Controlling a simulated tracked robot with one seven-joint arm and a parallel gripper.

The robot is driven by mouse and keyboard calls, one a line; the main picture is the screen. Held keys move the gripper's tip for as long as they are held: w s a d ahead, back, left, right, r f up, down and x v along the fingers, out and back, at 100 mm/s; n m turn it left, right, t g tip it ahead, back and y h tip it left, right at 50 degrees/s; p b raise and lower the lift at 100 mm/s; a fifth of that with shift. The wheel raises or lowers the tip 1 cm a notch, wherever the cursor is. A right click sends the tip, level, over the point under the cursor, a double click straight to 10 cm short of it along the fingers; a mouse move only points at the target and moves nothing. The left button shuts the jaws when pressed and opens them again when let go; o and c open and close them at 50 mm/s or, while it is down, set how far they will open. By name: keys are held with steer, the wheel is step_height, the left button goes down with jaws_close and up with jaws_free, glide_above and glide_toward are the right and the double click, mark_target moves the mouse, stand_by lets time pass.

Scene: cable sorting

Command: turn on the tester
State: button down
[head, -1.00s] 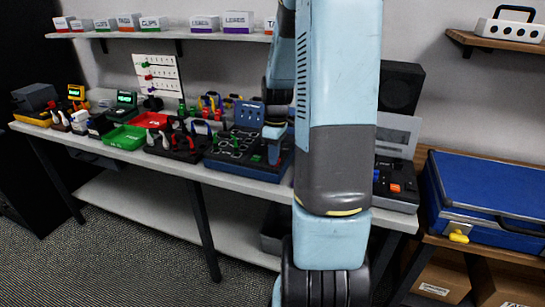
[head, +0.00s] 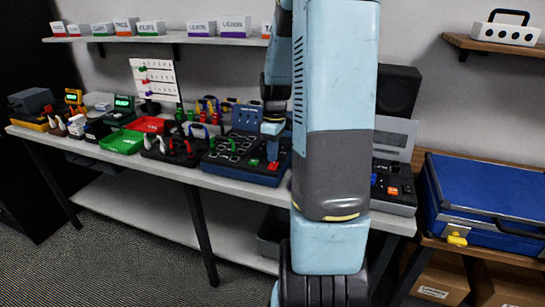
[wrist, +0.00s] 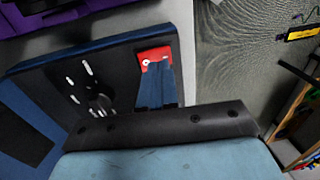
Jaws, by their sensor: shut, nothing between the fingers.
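The tester (head: 262,178) is a blue box with a dark top panel and a raised blue back, standing on the bench. A red switch (head: 273,167) sits at its near right corner; it also shows in the wrist view as a red plate (wrist: 153,55) on the black panel. My gripper (head: 273,155) points down over this corner, its fingers shut with nothing between them. In the wrist view the blue fingertips (wrist: 156,70) overlap the lower part of the red plate. I cannot tell whether they press it or hover just above.
Green and red trays (head: 121,141) and a dark cable rack (head: 178,152) lie left of the tester. A device with orange and blue buttons (head: 394,187) stands on the right of the bench, and a blue case (head: 490,200) on a side table. My arm hides the middle.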

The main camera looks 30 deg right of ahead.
mark_target(271, 167)
step_height(271, 167, up, 12)
steer(key=s+a, duration=0.1)
steer(key=shift+r, duration=0.15)
stand_by(0.6)
steer(key=shift+a, duration=0.1)
steer(key=s+a+r+m+t, duration=0.3)
steer(key=s+a+r+m, duration=0.1)
steer(key=s+a, duration=0.4)
steer(key=s+a+r+m+t+h, duration=0.1)
steer(key=s+a+r+m+t, duration=0.2)
steer(key=s+a, duration=0.5)
steer(key=shift+s+r+m, duration=0.4)
steer(key=shift+s+r, duration=0.2)
steer(key=shift+r, duration=0.1)
steer(key=c, duration=1.9)
jaws_free()
steer(key=shift+a, duration=0.1)
